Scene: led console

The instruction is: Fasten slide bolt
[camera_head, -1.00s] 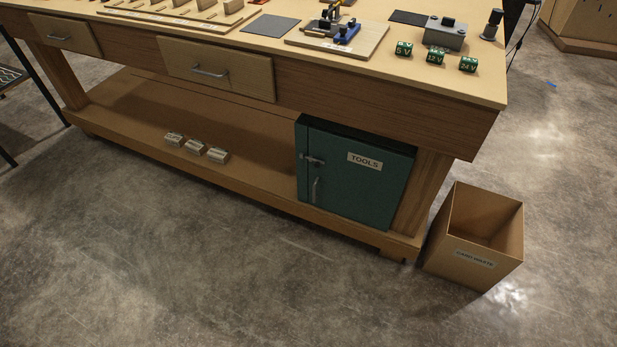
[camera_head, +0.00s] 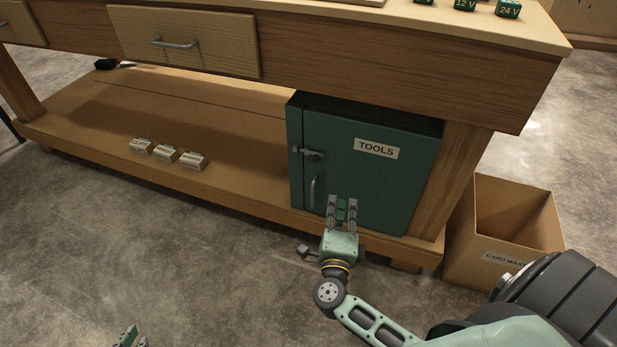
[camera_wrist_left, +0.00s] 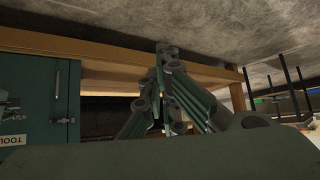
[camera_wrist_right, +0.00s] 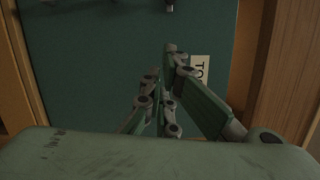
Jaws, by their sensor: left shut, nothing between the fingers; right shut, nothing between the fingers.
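The slide bolt (camera_head: 311,153) is a small grey metal piece at the left edge of the green tool cabinet (camera_head: 385,185), above a vertical handle (camera_head: 313,191). The cabinet door, labelled TOOLS, looks closed; I cannot tell how far the bolt is slid. My right gripper (camera_head: 342,203) is shut and empty, in front of the lower door, below and right of the bolt. In the right wrist view its fingers (camera_wrist_right: 170,60) point toward the door. My left gripper (camera_head: 130,340) shows only its tips at the bottom left; in the left wrist view its fingers (camera_wrist_left: 165,50) are shut and empty.
The cabinet stands on the bench's lower shelf (camera_head: 230,190). Several small labelled blocks (camera_head: 165,155) lie on that shelf to the left. A card waste box (camera_head: 500,260) stands on the floor at right. The bench top and drawer (camera_head: 185,42) overhang above.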

